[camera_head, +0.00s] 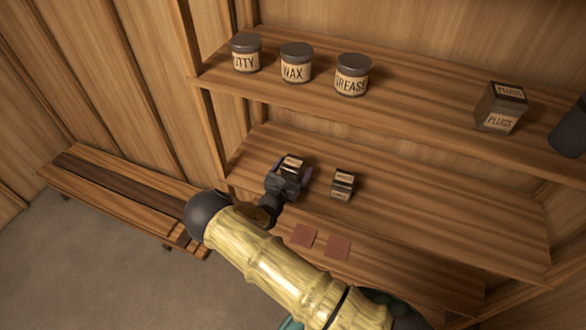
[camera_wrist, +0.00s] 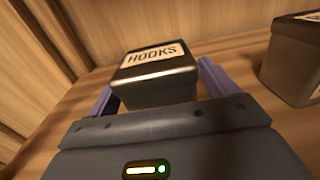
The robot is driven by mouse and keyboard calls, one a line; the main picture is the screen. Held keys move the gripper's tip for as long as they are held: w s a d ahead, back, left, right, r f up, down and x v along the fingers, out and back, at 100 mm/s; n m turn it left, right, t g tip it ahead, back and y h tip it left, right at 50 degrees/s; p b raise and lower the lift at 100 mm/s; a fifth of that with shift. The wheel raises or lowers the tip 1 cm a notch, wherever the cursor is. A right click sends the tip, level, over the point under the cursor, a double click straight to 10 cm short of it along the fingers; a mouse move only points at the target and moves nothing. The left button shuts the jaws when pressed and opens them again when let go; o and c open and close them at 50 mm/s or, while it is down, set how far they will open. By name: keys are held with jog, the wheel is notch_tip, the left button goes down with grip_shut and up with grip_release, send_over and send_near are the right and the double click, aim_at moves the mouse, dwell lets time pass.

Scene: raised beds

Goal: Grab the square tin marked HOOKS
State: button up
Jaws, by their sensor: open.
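The square tin marked HOOKS (camera_wrist: 157,78) is dark with a pale label on its lid, upright on the middle shelf. In the wrist view it sits between the two purple fingers of my gripper (camera_wrist: 158,88), which are open, one on each side. Gaps show between the fingers and the tin's sides; its lower front is hidden behind the gripper body. In the head view the tin (camera_head: 292,163) shows just beyond my gripper (camera_head: 290,178), partly covered by it.
A second square tin (camera_head: 342,185) stands to the right on the same shelf; its label is unreadable. The shelf above holds round PUTTY, WAX (camera_head: 296,63) and GREASE tins, a PLUGS tin (camera_head: 501,107) and a dark cylinder. Two reddish squares (camera_head: 338,247) lie lower down. A bench (camera_head: 120,195) stands left.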

jog(key=c, duration=1.2)
jog(key=shift+c, duration=0.2)
jog(key=shift+r, duration=0.1)
notch_tip(320, 180, up, 10)
jog(key=b, duration=0.3)
